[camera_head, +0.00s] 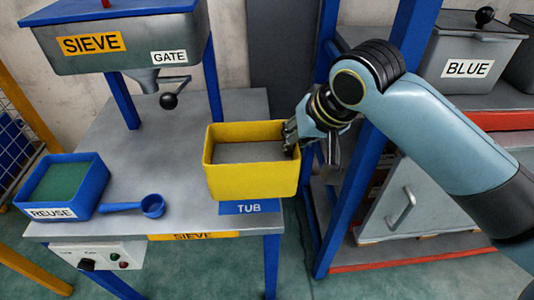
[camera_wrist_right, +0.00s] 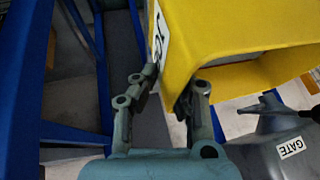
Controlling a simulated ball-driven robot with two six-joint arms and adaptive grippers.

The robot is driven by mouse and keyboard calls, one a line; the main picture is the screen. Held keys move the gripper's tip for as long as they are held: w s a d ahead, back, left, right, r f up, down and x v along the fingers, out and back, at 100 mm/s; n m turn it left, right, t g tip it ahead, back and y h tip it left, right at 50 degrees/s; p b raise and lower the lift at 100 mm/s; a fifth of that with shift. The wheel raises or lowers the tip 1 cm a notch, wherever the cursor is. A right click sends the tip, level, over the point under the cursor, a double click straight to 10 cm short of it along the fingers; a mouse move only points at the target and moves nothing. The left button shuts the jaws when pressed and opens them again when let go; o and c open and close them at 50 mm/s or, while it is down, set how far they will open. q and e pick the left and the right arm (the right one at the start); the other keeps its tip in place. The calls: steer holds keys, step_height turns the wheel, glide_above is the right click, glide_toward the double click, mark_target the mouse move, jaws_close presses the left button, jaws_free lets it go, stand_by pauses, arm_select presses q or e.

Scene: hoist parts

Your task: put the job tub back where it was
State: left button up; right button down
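The job tub (camera_head: 252,182) is a yellow open box with a flat grey layer inside, at the right end of the grey table. It looks level, over or just behind the blue TUB mark (camera_head: 250,208); I cannot tell whether it touches the table. My right gripper (camera_head: 293,136) is at its right wall, closed over the rim. In the right wrist view the gripper (camera_wrist_right: 170,95) has the yellow tub wall (camera_wrist_right: 215,35) between its fingers, with part of a white label beside one finger. My left gripper is not in view.
The sieve hopper (camera_head: 120,45) with its gate stands over the table's back. A blue REUSE box (camera_head: 90,195) and a blue scoop (camera_head: 150,206) lie left of the tub. A blue post (camera_head: 360,180) stands close right, before shelves with a BLUE bin (camera_head: 450,50).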

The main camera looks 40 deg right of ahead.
steer(key=w+d+f+b, duration=0.2)
steer(key=w+d+f, duration=0.2)
steer(key=w+f, duration=0.5)
steer(key=shift+w+f+b, duration=0.3)
steer(key=shift+w+f, duration=0.05)
steer(key=shift+f, duration=0.2)
steer(key=shift+d, duration=0.1)
steer(key=c, duration=2)
jaws_free()
steer(key=shift+s+f, duration=0.1)
steer(key=shift+f, duration=0.1)
steer(key=o, duration=0.5)
